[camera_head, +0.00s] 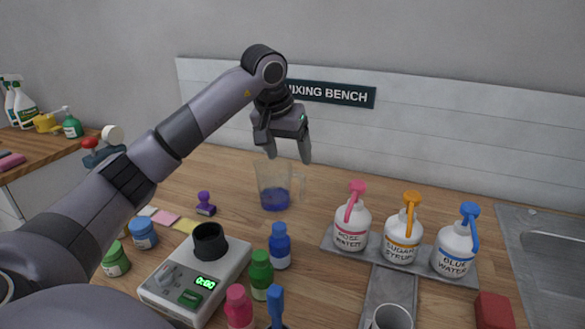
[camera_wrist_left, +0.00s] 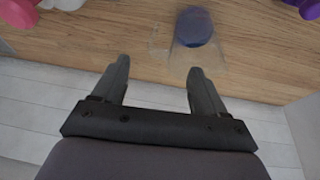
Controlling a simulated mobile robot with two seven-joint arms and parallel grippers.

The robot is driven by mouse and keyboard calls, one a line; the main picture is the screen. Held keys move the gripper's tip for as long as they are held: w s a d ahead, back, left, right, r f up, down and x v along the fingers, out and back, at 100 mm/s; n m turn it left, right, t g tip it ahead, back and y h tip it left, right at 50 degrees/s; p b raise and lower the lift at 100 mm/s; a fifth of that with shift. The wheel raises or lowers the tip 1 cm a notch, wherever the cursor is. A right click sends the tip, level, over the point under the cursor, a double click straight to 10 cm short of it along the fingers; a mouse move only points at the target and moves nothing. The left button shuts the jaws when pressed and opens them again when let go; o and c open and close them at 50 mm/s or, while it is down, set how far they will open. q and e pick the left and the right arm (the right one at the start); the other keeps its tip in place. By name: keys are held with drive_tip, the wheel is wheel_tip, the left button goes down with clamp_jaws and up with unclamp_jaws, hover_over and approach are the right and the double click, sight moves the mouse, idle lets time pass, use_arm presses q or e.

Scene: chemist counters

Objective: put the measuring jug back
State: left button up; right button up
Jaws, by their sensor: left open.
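The measuring jug (camera_head: 274,184) is clear, with blue liquid in its bottom and its handle to the right. It stands upright on the wooden bench near the back wall. It also shows in the left wrist view (camera_wrist_left: 194,31), beyond the fingertips. My left gripper (camera_head: 288,158) is open and points down, just above and behind the jug in the head view. In the left wrist view the two fingers (camera_wrist_left: 157,65) are apart with nothing between them. My right gripper is not in view.
Three pump bottles (camera_head: 402,241) stand on a grey tray (camera_head: 390,285) to the right. A scale (camera_head: 197,285) with a black cup (camera_head: 209,241) and several small bottles (camera_head: 280,245) stand in front. A sink (camera_head: 550,255) is at far right. Bare wood surrounds the jug.

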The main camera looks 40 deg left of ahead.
use_arm(q)
drive_tip(key=v, duration=0.4)
idle(0.6)
